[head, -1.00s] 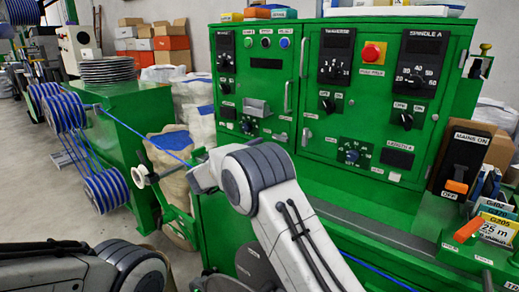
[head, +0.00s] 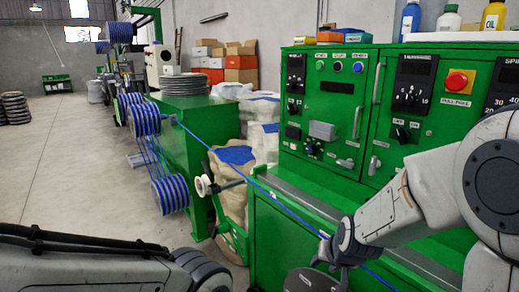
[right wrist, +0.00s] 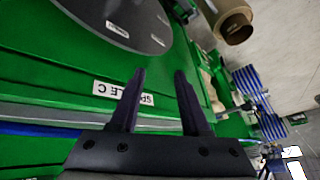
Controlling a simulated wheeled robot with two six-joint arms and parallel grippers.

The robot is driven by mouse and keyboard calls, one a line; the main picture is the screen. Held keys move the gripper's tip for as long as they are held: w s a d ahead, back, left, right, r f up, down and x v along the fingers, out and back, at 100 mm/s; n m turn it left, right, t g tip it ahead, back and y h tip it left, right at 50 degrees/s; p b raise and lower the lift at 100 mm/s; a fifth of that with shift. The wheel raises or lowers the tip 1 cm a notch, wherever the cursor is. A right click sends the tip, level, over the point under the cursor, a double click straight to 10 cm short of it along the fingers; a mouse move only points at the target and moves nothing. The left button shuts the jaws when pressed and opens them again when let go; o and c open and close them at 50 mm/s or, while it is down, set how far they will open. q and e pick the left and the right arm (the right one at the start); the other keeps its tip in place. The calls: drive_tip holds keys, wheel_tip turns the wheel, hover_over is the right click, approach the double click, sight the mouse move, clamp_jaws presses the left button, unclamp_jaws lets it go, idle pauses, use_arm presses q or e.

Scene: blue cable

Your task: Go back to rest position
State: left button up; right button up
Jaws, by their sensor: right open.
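My right gripper (head: 335,258) is at the lower middle of the head view, in front of the green machine, and overlaps the line of the blue cable (head: 290,208). In the right wrist view its two dark fingers (right wrist: 160,72) are apart with nothing between them. A stretch of blue cable (right wrist: 40,129) runs near the gripper's base there; I cannot tell whether they touch. My left arm comes in at the lower left of the head view, but its gripper is out of view.
The green control cabinet (head: 325,165) stands behind my right arm. Blue cable reels (head: 170,194) and a guide pulley (head: 203,186) are left of it. A grey disc (head: 310,281) is just below the right gripper. Open floor (head: 60,150) lies at the left.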

drive_tip(key=s+d+f+n+g, duration=0.2)
drive_tip(key=s+f+n+g, duration=0.15)
drive_tip(key=s, duration=0.85)
drive_tip(key=s+a+r+n+g+p, duration=0.3)
drive_tip(key=s+a+r+n, duration=0.4)
drive_tip(key=s+a, duration=0.6)
wheel_tip(320, 180, up, 2)
drive_tip(key=shift+s+r, duration=0.2)
drive_tip(key=shift+s, duration=0.35)
drive_tip(key=shift+a, duration=0.1)
